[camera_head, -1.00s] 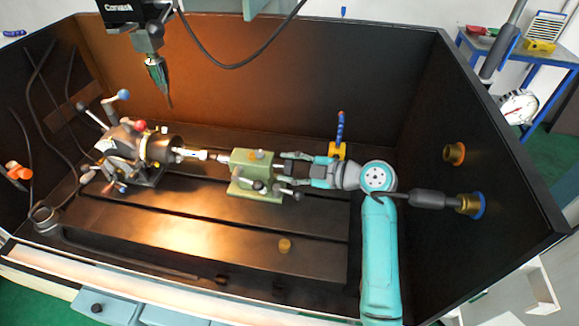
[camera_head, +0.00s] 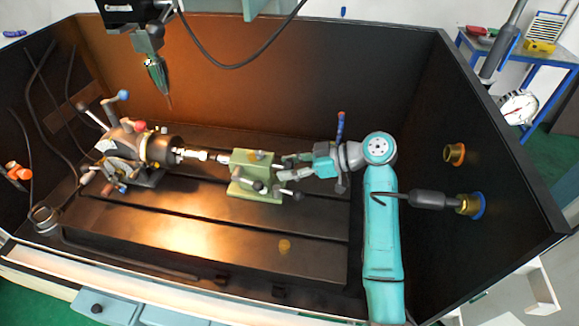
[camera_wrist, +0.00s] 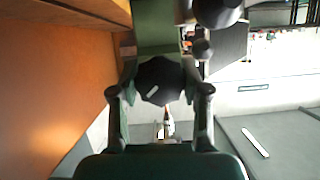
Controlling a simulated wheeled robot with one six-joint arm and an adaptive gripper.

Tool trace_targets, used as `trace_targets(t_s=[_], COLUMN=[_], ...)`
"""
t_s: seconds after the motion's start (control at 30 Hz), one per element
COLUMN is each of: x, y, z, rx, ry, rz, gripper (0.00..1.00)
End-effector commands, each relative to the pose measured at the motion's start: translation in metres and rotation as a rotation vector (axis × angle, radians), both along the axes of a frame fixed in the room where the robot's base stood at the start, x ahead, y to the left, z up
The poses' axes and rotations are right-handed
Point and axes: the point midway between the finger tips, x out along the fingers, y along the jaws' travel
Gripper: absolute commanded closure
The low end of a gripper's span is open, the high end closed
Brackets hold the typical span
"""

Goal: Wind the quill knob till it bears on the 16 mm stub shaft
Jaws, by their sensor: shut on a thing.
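The green tailstock (camera_head: 250,168) stands on the dark slotted bed, its quill side facing the chuck on the left. The black faceted quill knob (camera_wrist: 159,81) shows in the wrist view, with a small white mark on its face. My gripper (camera_head: 283,173) is at the tailstock's right end, and its two fingers (camera_wrist: 160,95) are shut on the knob, one on each side. The pale stub shaft (camera_head: 194,155) sticks out of the dark chuck (camera_head: 160,148) toward the tailstock. Whether the quill tip touches the shaft is too small to tell.
A tool head (camera_head: 150,60) hangs above the chuck. Several handles with coloured knobs stick out around the chuck's indexing unit. A dark wall (camera_head: 440,100) stands behind and right of my arm.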

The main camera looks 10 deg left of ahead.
Motion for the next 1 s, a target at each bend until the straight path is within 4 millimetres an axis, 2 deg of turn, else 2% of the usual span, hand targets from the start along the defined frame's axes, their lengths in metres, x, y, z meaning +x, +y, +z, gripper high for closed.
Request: trace_targets(t_s=[1.0], x=[0.0024], y=[-0.0003], z=[-0.0016], rx=[0.033], ry=[0.965], rz=[-0.001], gripper=[0.88])
